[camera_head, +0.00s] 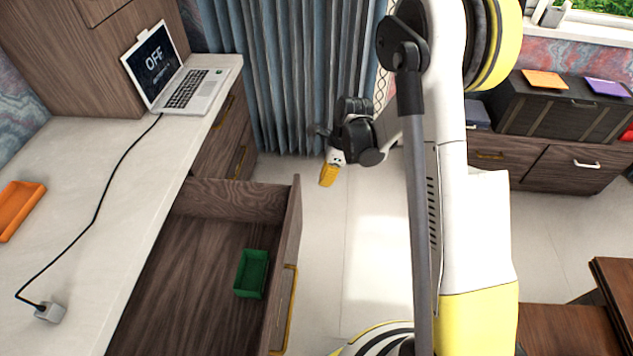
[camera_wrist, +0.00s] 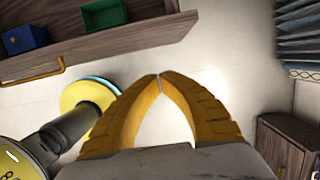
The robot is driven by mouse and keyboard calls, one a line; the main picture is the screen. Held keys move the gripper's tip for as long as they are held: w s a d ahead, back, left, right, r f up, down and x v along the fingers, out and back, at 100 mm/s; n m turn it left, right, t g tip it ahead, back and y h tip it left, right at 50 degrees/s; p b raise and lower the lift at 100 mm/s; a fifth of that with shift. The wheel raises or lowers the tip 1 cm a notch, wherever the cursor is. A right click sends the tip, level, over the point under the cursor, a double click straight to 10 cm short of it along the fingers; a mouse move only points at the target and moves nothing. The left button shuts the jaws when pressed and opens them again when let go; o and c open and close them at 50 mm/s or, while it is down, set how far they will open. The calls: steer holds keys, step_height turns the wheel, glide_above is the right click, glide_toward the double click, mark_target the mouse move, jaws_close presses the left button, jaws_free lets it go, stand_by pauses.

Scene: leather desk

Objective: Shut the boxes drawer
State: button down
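The boxes drawer (camera_head: 200,265) is pulled far out from under the white desktop in the head view. Its wooden front has a yellow bar handle (camera_head: 284,312). A green box (camera_head: 251,273) lies inside. In the wrist view the drawer front (camera_wrist: 110,43) is at the upper left with its handle (camera_wrist: 35,74); the green box (camera_wrist: 24,38) and a blue box (camera_wrist: 103,14) are inside. My gripper (camera_head: 327,176) hangs beyond the drawer's far right corner, apart from it, over the floor. Its yellow fingertips meet in the wrist view (camera_wrist: 160,76), with nothing between them.
A laptop (camera_head: 175,82) reading OFF, an orange tray (camera_head: 18,208) and a cabled plug (camera_head: 49,312) lie on the desktop. Closed drawers (camera_head: 228,140) with yellow handles stand beyond the open one. Blue curtains (camera_head: 295,75) hang behind. Light floor (camera_head: 365,270) is clear right of the drawer.

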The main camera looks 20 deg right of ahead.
steer(key=w+a+f+b, duration=0.2)
steer(key=a+f+b, duration=0.3)
steer(key=f, duration=0.4)
steer(key=shift+w+a, duration=0.15)
steer(key=shift+a, duration=0.35)
